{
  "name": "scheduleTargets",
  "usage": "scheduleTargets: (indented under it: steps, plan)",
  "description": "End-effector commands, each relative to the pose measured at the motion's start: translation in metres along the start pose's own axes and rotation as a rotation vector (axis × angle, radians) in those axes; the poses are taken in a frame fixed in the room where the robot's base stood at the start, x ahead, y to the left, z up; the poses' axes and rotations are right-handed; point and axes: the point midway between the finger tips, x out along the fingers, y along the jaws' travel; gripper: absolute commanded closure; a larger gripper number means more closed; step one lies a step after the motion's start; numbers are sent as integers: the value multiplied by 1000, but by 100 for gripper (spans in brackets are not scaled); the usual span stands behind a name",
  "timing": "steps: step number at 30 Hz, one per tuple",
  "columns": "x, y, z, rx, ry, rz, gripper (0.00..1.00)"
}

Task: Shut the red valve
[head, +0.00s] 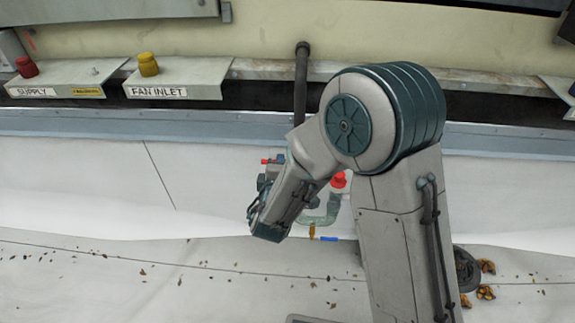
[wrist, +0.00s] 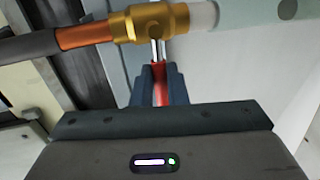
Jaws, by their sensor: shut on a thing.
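In the wrist view, a brass valve body (wrist: 158,22) sits in line on a pipe. Its lever has a bright metal neck and a red handle (wrist: 160,84). The lever points from the body toward my gripper, roughly across the pipe in the picture. My gripper (wrist: 158,80) is shut on the red handle, with a dark finger on each side. In the head view, my arm hides the valve body. Small red parts show beside my gripper (head: 262,182), but I cannot tell if they are the lever.
A pale green pipe (head: 329,208) curves down beside my forearm, with a red fitting (head: 338,180) above it. A blue lever (head: 328,239) is below. A dark upright pipe (head: 301,80) stands behind. Red (head: 26,66) and yellow (head: 148,64) knobs sit on a shelf at left.

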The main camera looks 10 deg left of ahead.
Motion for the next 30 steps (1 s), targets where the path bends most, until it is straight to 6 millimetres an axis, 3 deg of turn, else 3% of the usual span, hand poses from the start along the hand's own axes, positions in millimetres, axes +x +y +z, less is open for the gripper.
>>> scheduleTargets:
  steps: [9, 10, 12, 23, 30]
  plan:
    - [-2, -1, -2, 1, 6, -4, 100]
    - [-1, -1, -2, 1, 6, -4, 79]
    - [-1, -1, -1, 1, 5, -3, 65]
    - [-5, 1, 2, 2, -1, -1, 65]
    - [-49, 2, 0, -2, 5, -4, 65]
